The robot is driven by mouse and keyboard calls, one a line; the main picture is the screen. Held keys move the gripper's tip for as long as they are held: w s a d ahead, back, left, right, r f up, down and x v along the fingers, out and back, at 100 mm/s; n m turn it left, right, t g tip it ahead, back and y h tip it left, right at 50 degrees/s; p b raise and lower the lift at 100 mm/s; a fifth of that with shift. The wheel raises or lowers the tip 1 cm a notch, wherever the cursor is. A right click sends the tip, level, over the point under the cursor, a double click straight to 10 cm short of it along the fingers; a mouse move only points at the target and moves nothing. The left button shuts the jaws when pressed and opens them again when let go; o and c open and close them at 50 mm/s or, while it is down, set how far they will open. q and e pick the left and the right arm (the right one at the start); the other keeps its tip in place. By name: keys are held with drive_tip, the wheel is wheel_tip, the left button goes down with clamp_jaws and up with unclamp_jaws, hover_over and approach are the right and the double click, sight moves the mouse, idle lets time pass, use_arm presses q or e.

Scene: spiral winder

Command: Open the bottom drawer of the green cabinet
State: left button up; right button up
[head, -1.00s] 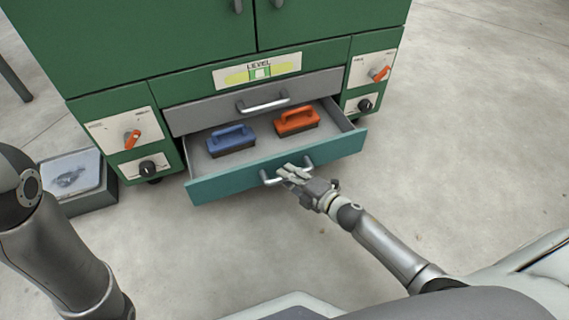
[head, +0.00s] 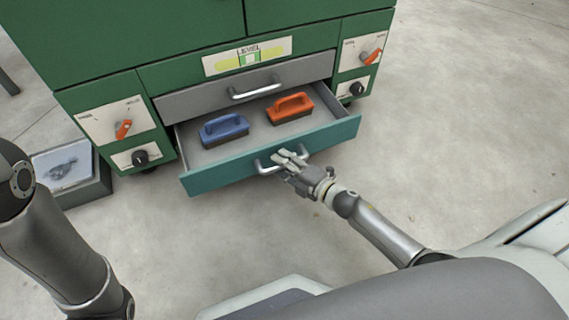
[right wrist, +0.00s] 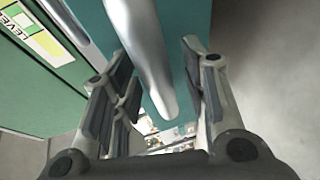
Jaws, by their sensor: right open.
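The green cabinet (head: 130,45) stands at the top left of the head view. Its teal-fronted bottom drawer (head: 225,174) is pulled well out, with a blue-handled block (head: 224,130) and an orange-handled block (head: 290,107) inside. My right gripper (head: 283,160) is at the silver handle of this drawer. In the right wrist view the handle bar (right wrist: 148,55) runs between the open fingers (right wrist: 160,95); whether they touch it I cannot tell. My left arm shows at the left edge of the head view, but its gripper is out of view.
The grey drawer (head: 245,86) above is shut. Knob panels (head: 118,118) flank the drawers. An open grey box (head: 68,172) stands on the floor at the left. The floor at the right is clear.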

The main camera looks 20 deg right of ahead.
drive_tip(key=v, duration=1.2)
drive_tip(key=shift+r, duration=0.1)
